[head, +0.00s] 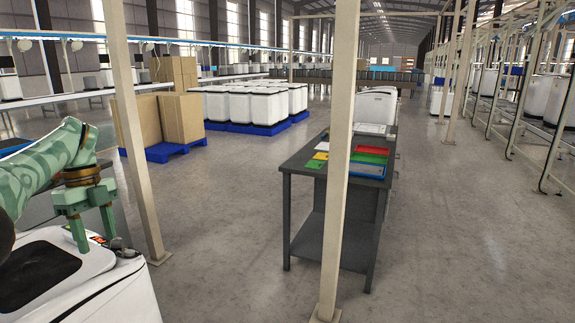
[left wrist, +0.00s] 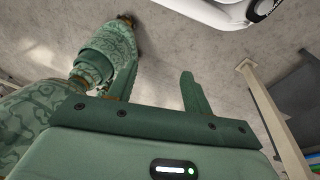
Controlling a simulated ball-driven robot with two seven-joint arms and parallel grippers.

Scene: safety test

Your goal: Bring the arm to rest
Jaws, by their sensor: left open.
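My left arm (head: 40,165), green with a camouflage-like pattern, comes in from the left in the head view. Its gripper (head: 95,244) points down with two separate fingers, open, with nothing seen between them. The fingers overlap a white appliance (head: 115,300) at the lower left; I cannot tell whether they touch it. In the left wrist view the open gripper (left wrist: 158,85) shows both fingers apart over grey floor. My right gripper is not in view.
A light post (head: 135,130) stands just right of the gripper, and another post (head: 340,150) stands nearer the middle. A dark table (head: 300,165) with coloured trays is to the right. Boxes on a blue pallet (head: 165,150) stand behind. Floor between is clear.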

